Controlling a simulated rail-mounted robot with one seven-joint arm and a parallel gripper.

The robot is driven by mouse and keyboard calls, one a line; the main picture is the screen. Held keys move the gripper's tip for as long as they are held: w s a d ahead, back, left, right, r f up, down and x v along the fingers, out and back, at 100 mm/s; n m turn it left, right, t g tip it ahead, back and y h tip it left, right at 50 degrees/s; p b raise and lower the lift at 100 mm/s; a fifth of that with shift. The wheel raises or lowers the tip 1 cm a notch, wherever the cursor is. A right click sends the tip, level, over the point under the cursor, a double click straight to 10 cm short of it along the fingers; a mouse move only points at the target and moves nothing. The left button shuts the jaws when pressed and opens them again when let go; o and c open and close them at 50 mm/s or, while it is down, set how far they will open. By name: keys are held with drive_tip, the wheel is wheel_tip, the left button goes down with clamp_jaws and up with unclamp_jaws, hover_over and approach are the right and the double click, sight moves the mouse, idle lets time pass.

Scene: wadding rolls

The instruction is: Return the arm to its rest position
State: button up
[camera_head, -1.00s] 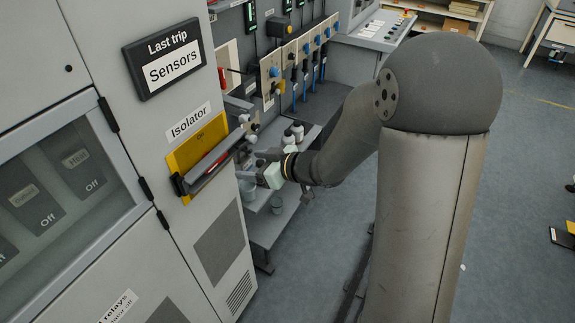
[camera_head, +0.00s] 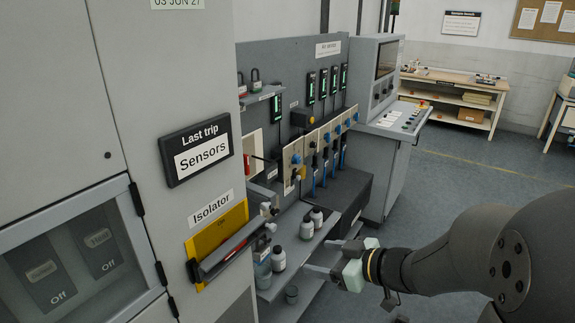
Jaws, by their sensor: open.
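My arm (camera_head: 440,262) reaches in from the lower right of the head view. My gripper (camera_head: 317,256) points left, with its two fingers apart and nothing visible between them. It is in front of the lower shelf with bottles, to the right of the isolator handle (camera_head: 228,245) and apart from it. The isolator is a yellow plate (camera_head: 203,229) with a long dark handle on the grey cabinet, under the "Isolator" label. The handle lies at a slant across the plate. Part of my arm is cut off by the right and bottom edges.
White-capped bottles (camera_head: 306,228) stand on the grey shelf (camera_head: 325,232) behind my gripper. A panel with blue knobs (camera_head: 326,137) and a sloped console (camera_head: 402,117) are behind. The grey cabinet (camera_head: 160,105) fills the left. Open floor (camera_head: 455,172) lies to the right.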

drive_tip(key=w+d+r+m+t+h, duration=0.1)
drive_tip(key=w+d+m+t+h, duration=0.25)
drive_tip(key=d+h, duration=0.4)
drive_tip(key=s+d+m+g+h, duration=0.3)
drive_tip(key=s+m+h, duration=0.1)
drive_tip(key=s, duration=0.1)
drive_tip(key=s+a+f+m+g, duration=0.1)
drive_tip(key=s+a+f+g, duration=0.1)
drive_tip(key=s, duration=0.6)
drive_tip(key=s+a+f+m+g+y, duration=0.1)
drive_tip(key=s+a+f+g, duration=0.1)
drive_tip(key=s+a+g, duration=0.3)
drive_tip(key=s+g, duration=0.1)
drive_tip(key=s, duration=0.3)
drive_tip(key=shift+s+m, duration=0.25)
drive_tip(key=shift+m, duration=0.1)
drive_tip(key=shift+a+f+g+y, duration=0.1)
drive_tip(key=shift+a+g+y, duration=0.05)
drive_tip(key=shift+g+y, duration=0.1)
